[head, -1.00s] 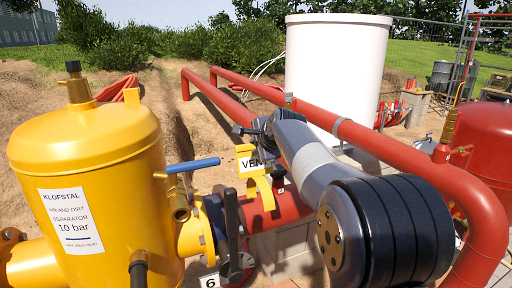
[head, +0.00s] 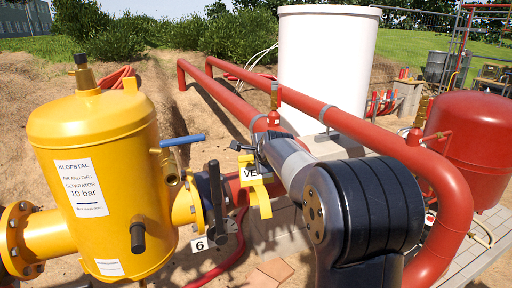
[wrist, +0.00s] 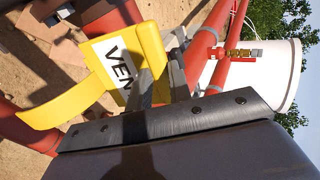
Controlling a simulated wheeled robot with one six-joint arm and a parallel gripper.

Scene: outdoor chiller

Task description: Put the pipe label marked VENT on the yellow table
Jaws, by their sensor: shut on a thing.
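The yellow pipe label (head: 259,198) carries a white plate with black letters, of which "VE" shows in the head view. The wrist view shows the label (wrist: 144,45) close up with "VEN" readable; the rest of the word is hidden behind a finger. My gripper (wrist: 150,90) is shut on the label at its lettered part. A curved yellow strap of the label sticks out free of the fingers. In the head view my arm hides most of the gripper. I see no yellow table in either view.
A yellow separator tank (head: 98,170) with a blue-handled valve (head: 182,141) stands at the left. Red pipes (head: 380,150) run behind and right of my arm. A red vessel (head: 470,145) and a white tank (head: 325,70) stand beyond. A tag marked 6 (head: 200,244) is low.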

